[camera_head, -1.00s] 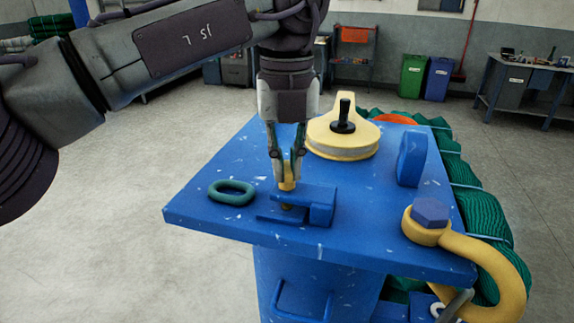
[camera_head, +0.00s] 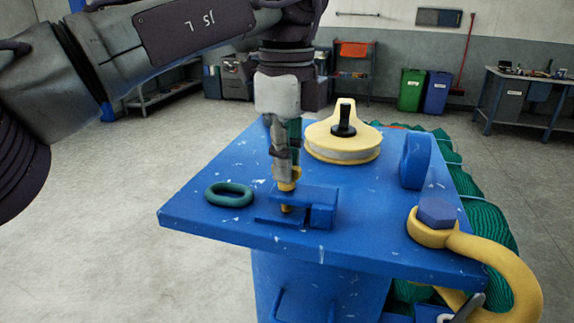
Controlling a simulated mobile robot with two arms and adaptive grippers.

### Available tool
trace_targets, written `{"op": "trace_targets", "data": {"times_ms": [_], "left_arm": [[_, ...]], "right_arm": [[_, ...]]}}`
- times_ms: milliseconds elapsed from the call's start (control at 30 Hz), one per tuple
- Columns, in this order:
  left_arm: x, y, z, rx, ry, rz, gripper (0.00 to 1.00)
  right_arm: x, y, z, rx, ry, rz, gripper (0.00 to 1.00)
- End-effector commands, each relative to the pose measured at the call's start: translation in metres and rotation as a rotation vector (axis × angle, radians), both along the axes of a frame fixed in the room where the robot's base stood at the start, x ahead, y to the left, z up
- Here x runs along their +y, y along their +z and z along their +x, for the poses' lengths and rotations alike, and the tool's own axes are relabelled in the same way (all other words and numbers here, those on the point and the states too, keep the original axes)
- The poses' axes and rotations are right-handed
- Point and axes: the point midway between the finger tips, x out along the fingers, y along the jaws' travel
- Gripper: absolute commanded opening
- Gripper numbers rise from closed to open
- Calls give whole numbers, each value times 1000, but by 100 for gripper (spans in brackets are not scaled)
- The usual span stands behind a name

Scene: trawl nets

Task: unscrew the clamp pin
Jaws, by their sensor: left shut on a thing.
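The clamp pin (camera_head: 286,186) is a small yellow pin standing upright in the blue clamp (camera_head: 318,197) on the blue table top (camera_head: 215,180). Its lower end (camera_head: 286,208) shows in the clamp's opening. My left gripper (camera_head: 285,176) comes down from above and is shut on the pin's head. Its fingers hide most of the head. Now the fingers show nearly edge-on. I cannot tell whether the pin has risen in the clamp. My right gripper is not in view.
A green ring (camera_head: 230,194) lies left of the clamp. Green netting (camera_head: 480,210) lies beyond.

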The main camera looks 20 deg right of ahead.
Motion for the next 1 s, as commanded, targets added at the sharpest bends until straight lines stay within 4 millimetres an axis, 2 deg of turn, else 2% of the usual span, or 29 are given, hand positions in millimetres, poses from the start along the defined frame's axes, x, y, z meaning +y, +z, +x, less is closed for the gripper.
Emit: {"op": "trace_targets", "data": {"times_ms": [33, 600, 1000], "left_arm": [[0, -7, -2, 6, 40, 11, 0], [-1, -6, -2, 5, 539, 10, 0], [-1, -5, -2, 5, 714, 11, 0]], "right_arm": [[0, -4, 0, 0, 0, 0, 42], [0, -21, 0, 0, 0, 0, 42], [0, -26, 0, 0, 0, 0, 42]]}}
